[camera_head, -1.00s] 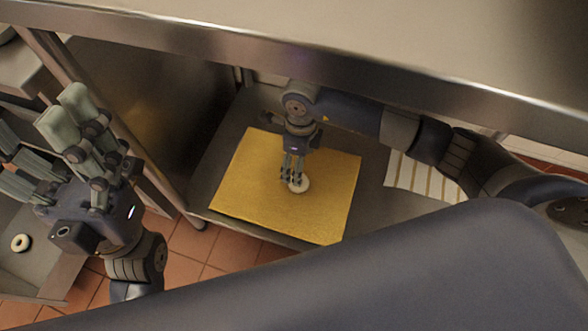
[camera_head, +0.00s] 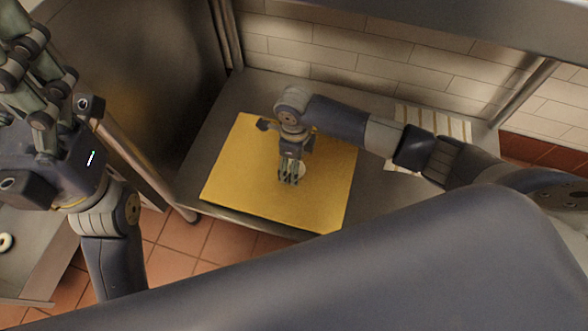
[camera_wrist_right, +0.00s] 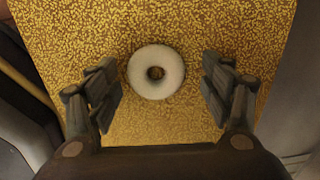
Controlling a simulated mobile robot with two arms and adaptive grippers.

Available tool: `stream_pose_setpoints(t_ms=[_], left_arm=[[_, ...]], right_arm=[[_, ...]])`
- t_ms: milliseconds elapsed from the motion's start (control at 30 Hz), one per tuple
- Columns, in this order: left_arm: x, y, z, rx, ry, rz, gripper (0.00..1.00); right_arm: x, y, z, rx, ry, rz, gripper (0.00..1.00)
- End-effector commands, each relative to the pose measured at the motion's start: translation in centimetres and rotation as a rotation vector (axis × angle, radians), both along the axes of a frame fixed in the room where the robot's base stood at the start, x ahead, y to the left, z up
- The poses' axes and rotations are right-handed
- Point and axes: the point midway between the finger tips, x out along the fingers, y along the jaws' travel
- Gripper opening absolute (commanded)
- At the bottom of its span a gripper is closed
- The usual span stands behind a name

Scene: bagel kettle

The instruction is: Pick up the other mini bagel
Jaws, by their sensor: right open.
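A pale ring-shaped mini bagel (camera_head: 301,168) lies on a yellow cornmeal-speckled board (camera_head: 235,180). My right gripper (camera_head: 289,182) is over the board and partly hides the bagel in the head view. In the right wrist view the bagel (camera_wrist_right: 139,72) lies flat between the two spread fingers of my right gripper (camera_wrist_right: 163,88), with clear gaps on both sides. A second mini bagel (camera_head: 5,242) is at the far left, cut by the picture edge. My left gripper (camera_head: 30,70) is at the upper left, its fingers partly out of frame.
The board rests on a metal table (camera_head: 215,125) against a white tiled wall (camera_head: 370,50). A striped cloth (camera_head: 453,126) lies to the right of the board. A metal surface (camera_head: 40,255) is at lower left, across a tiled floor gap. A metal ledge crosses the top right.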

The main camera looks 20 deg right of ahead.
Motion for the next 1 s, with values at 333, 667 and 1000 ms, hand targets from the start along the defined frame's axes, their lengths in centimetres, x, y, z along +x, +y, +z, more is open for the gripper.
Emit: stream_pose_setpoints(t_ms=[333, 667, 1000], left_arm=[[0.0, 0.0, 0.1, 0.000, -0.002, 0.000, 0.76], [0.0, 0.0, 0.1, 0.000, -0.003, 0.000, 0.76], [-0.1, 0.1, 0.6, -0.004, 0.002, -0.002, 0.76]], right_arm=[[0.0, 0.0, -0.1, 0.000, 0.000, 0.001, 0.51], [0.0, 0.0, -0.1, 0.000, 0.000, 0.001, 0.33], [0.0, 0.0, 1.3, -0.001, -0.001, 0.001, 0.33]])
